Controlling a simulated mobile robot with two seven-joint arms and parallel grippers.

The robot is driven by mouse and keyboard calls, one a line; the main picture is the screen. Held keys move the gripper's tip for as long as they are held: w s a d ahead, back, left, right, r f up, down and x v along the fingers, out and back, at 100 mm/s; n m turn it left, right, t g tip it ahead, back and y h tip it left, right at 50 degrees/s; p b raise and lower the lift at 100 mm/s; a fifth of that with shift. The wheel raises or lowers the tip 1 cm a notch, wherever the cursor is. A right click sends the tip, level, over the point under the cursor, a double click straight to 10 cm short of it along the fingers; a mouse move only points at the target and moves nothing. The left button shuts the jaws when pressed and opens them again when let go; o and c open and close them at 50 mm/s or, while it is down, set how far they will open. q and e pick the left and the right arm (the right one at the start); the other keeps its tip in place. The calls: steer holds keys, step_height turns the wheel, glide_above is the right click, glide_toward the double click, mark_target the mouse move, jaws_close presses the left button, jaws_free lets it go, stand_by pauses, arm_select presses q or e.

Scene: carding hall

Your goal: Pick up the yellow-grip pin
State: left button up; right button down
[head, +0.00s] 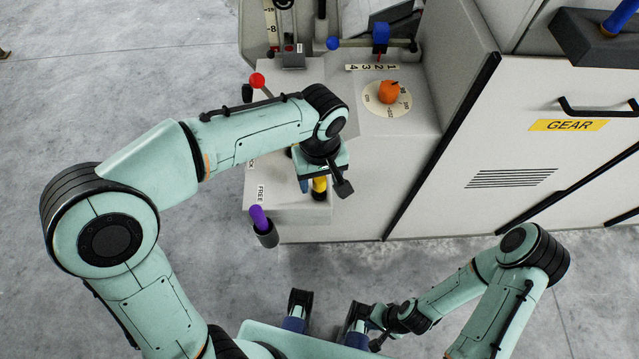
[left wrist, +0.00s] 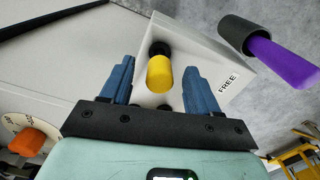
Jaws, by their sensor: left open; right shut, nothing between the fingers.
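The yellow-grip pin (head: 320,184) stands at the edge of the pale machine ledge, partly hidden under my left gripper (head: 318,188) in the head view. In the left wrist view, its yellow grip (left wrist: 160,73) lies between the two blue fingers of my left gripper (left wrist: 158,72), with a visible gap on each side. A dark collar shows at its far end. The left gripper is open and holds nothing. My right gripper (head: 372,318) is low at the bottom of the head view, far from the pin, shut and empty; its fingers are hard to make out.
A purple grip (head: 258,216) sits in a black holder beside the FREE label (head: 261,193). A red-knobbed lever (head: 257,80) is behind my left forearm. An orange knob (head: 389,92) is on a dial to the right. The GEAR cabinet (head: 520,150) stands right; floor in front is clear.

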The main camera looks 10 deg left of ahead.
arm_select(q)
step_height(320, 180, down, 3)
steer(key=shift+r, duration=0.15)
jaws_close()
arm_select(e)
steer(key=shift+f, duration=0.2)
arm_select(q)
steer(key=shift+r, duration=0.1)
